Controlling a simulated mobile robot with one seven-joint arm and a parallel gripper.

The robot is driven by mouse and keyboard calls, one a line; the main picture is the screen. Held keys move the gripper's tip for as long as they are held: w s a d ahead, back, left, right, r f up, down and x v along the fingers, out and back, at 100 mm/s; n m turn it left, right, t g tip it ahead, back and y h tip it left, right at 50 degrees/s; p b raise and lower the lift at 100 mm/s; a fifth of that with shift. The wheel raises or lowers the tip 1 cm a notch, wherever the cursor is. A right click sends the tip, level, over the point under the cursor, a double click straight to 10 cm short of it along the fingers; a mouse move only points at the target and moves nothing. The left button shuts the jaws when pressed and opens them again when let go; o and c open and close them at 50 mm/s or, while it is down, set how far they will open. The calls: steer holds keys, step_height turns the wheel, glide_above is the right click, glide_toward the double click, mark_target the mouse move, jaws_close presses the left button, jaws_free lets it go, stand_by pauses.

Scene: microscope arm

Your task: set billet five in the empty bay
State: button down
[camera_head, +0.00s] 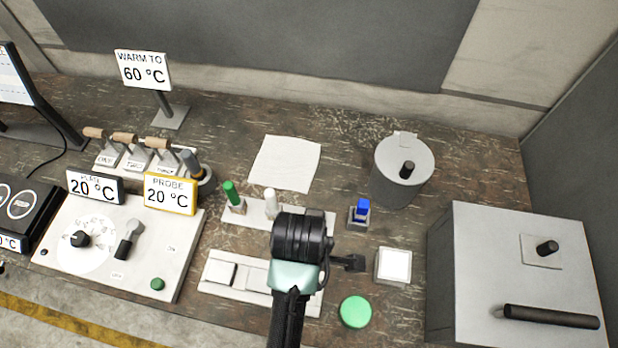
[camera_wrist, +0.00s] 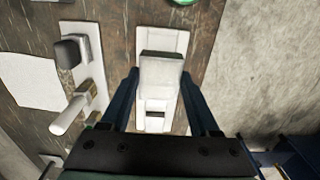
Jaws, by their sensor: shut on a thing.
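The pale tray with bays (camera_head: 211,289) lies at the front middle of the bench. In the wrist view it runs away from me, and its far end (camera_wrist: 163,37) is plain white. My gripper (camera_wrist: 160,75) is over it, shut on a light grey block, the billet (camera_wrist: 160,76), which has a darker far edge. No number on it is legible. An opening (camera_wrist: 155,116) in the tray shows nearer me than the billet. I cannot tell whether the billet touches the tray. In the head view my gripper (camera_head: 298,270) hides the billet and part of the tray.
A rack (camera_head: 249,216) with a green peg (camera_head: 231,192) and a white peg (camera_head: 271,203) stands behind the tray. A green button (camera_head: 355,312) and a white square pad (camera_head: 394,265) lie right of it. The control panel (camera_head: 125,245) is left; a grey box (camera_head: 480,270) is far right.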

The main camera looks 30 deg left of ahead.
step_height(320, 180, down, 4)
steer(key=shift+s+r, duration=0.1)
steer(key=shift+s, duration=0.05)
steer(key=shift+f+p, duration=0.4)
steer(key=shift+f, duration=1.95)
steer(key=shift+f, duration=0.6)
steer(key=shift+c, duration=0.6)
jaws_free()
step_height(320, 180, up, 13)
steer(key=shift+r, duration=0.1)
